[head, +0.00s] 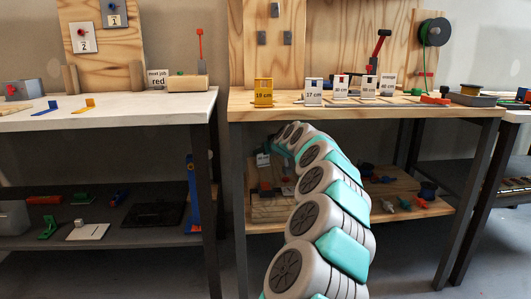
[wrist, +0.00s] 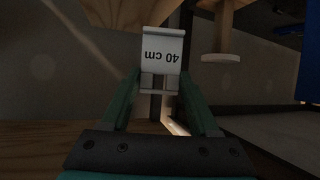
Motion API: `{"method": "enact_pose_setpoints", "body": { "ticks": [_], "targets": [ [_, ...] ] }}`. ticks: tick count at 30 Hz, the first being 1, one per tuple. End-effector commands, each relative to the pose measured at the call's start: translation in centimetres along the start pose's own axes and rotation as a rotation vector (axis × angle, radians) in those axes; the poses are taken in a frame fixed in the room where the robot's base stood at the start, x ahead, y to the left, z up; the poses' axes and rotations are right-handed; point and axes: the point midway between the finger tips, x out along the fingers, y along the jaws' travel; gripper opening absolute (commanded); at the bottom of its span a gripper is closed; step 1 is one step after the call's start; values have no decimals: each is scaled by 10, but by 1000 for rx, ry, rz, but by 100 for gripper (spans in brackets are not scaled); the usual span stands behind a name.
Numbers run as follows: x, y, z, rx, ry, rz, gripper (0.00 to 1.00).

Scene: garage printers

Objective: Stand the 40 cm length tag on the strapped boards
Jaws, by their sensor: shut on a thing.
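The 40 cm length tag (wrist: 163,55) is a white plate with black lettering, upside down in the wrist view. My gripper (wrist: 160,84) is shut on its lower part, with a green finger on each side. In the head view a small pale tag (head: 263,159) shows at the end of my arm, under the middle bench top and above the lower shelf. My gripper is mostly hidden there by my arm. A slatted pale wooden stack (head: 268,208) lies on that shelf below it; I cannot tell whether these are the strapped boards.
On the middle bench (head: 240,104) stand a yellow 19 cm tag (head: 263,93), a white 17 cm tag (head: 313,93) and several others. Small tools (head: 404,204) lie on the lower shelf's right part. Bench legs (head: 214,215) and the bench top bound the space around my arm.

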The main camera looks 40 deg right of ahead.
Motion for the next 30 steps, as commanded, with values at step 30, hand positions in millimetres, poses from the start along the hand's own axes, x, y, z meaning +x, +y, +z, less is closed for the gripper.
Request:
{"method": "enact_pose_setpoints", "body": {
  "ticks": [30],
  "targets": [
    [54, 9, 34, -1, -2, -1, 17]
  ]
}}
